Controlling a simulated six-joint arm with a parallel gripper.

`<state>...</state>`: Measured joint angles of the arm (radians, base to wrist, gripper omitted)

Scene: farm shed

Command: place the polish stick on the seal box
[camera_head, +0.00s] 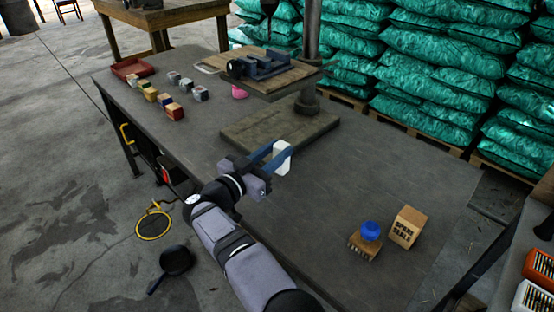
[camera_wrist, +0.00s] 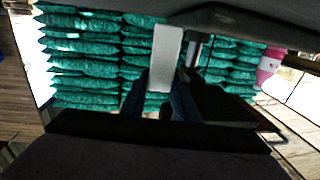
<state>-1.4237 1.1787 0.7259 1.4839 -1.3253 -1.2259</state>
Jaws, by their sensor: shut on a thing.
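The polish stick, a white block (camera_head: 281,157), is held between the blue fingers of my gripper (camera_head: 271,159), above the dark table near the drill press base. In the wrist view the white stick (camera_wrist: 166,55) stands out past the shut fingers (camera_wrist: 172,98). The seal box (camera_head: 407,228), a small tan carton with dark lettering, stands at the table's front right. It is well to the right of my gripper and apart from it. Its top looks bare.
A brown brush with a blue knob (camera_head: 365,240) stands just left of the seal box. The drill press base (camera_head: 280,132) and vise (camera_head: 262,65) are behind my gripper. Several small blocks (camera_head: 173,96) and a red tray (camera_head: 132,68) lie at the far left. The table between gripper and box is clear.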

